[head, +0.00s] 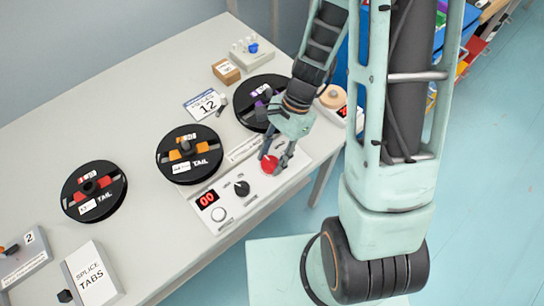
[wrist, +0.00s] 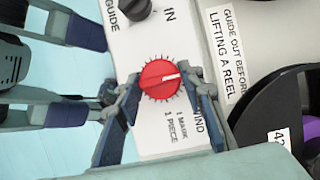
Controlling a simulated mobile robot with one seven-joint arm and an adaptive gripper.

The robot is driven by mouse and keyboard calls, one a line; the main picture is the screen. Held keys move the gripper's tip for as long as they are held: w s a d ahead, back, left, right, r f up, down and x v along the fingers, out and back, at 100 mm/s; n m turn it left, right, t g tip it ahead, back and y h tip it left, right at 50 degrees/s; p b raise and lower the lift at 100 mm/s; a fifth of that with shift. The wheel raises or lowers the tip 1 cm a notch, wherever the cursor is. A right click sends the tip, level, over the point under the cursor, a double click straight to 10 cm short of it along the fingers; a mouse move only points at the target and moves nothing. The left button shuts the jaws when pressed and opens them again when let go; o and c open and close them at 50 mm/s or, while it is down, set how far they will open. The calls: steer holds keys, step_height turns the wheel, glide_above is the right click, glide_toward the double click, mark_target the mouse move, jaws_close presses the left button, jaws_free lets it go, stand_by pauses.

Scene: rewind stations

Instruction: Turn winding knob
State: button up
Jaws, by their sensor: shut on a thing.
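The winding knob (head: 269,164) is red and sits at the right end of a white control panel on the table. In the wrist view the red knob (wrist: 160,80) has a white pointer line aimed to the right, inside a ring of tick marks. The word WIND shows beside it, partly covered by a finger. My gripper (head: 278,158) reaches down over the panel. In the wrist view my gripper (wrist: 162,88) has one finger on each side of the knob and is shut on it.
A black knob (head: 241,188) and a red display reading 00 (head: 207,199) are on the same panel. Black reels (head: 170,171) stand behind it and to the left. Another reel (wrist: 270,125) is close beside my gripper. A splice tabs box (head: 92,275) is at the front left.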

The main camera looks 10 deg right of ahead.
steer(key=shift+n, duration=0.3)
steer(key=shift+w+a+n+g+h+p, duration=0.15)
steer(key=shift+n+g+h, duration=0.25)
steer(key=shift+n, duration=0.85)
steer(key=shift+n+g+h+p, duration=0.15)
steer(key=shift+n+g+h, duration=0.2)
steer(key=shift+n, duration=0.9)
steer(key=o, duration=1.2)
steer(key=shift+c, duration=0.2)
steer(key=v, duration=1.2)
